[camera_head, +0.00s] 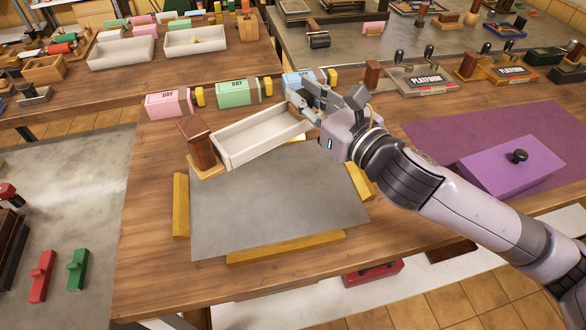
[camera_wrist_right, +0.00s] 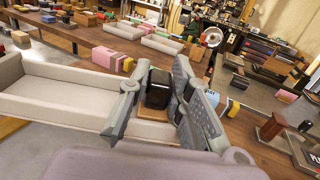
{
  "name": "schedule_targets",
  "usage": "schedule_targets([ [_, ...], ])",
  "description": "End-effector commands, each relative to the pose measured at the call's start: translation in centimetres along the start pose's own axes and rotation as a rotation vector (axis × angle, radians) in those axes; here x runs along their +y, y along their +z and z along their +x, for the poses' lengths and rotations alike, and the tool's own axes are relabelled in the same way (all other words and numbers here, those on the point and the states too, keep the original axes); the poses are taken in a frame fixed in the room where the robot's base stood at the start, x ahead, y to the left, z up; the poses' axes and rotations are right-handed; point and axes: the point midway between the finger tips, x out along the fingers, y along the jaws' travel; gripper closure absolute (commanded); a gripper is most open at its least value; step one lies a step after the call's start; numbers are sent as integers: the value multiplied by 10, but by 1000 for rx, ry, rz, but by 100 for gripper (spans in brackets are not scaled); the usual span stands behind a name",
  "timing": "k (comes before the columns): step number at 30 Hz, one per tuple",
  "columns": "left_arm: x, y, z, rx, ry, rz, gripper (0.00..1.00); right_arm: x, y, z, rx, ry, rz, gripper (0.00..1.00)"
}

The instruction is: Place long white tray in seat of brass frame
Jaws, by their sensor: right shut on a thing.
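The long white tray (camera_head: 262,150) is over the back edge of the grey seat (camera_head: 275,195), slanting from lower left to upper right. A dark brown handle on a tan wooden base (camera_head: 197,145) stands at its left end. My right gripper (camera_head: 318,100) is at the tray's right end. In the right wrist view its fingers (camera_wrist_right: 155,105) close around a dark handle (camera_wrist_right: 158,90) on a tan base beside the tray (camera_wrist_right: 60,92). The brass frame shows as bars at the left (camera_head: 181,205), front (camera_head: 285,247) and right; its back is mostly hidden by the tray. My left gripper is out of view.
Pink (camera_head: 168,103), green (camera_head: 237,92) and blue (camera_head: 298,80) DAY blocks stand behind the tray. A purple wedge-shaped box (camera_head: 510,163) with a black knob is on the right. The grey seat's front part is clear.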

Motion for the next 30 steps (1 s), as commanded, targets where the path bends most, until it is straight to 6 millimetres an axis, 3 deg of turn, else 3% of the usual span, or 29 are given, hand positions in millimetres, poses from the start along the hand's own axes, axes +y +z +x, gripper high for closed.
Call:
schedule_targets([
  [1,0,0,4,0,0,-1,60,0,-19,0,5,-1,7,100],
  [6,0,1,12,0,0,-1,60,0,-65,0,3,-1,8,100],
  [12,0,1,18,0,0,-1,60,0,-105,0,-1,-1,5,100],
  [20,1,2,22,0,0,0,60,-1,-124,0,-2,-1,3,100],
  [26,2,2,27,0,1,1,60,-1,-153,0,-1,-2,4,100],
  [30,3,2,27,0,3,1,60,-1,-155,0,-4,-1,0,100],
])
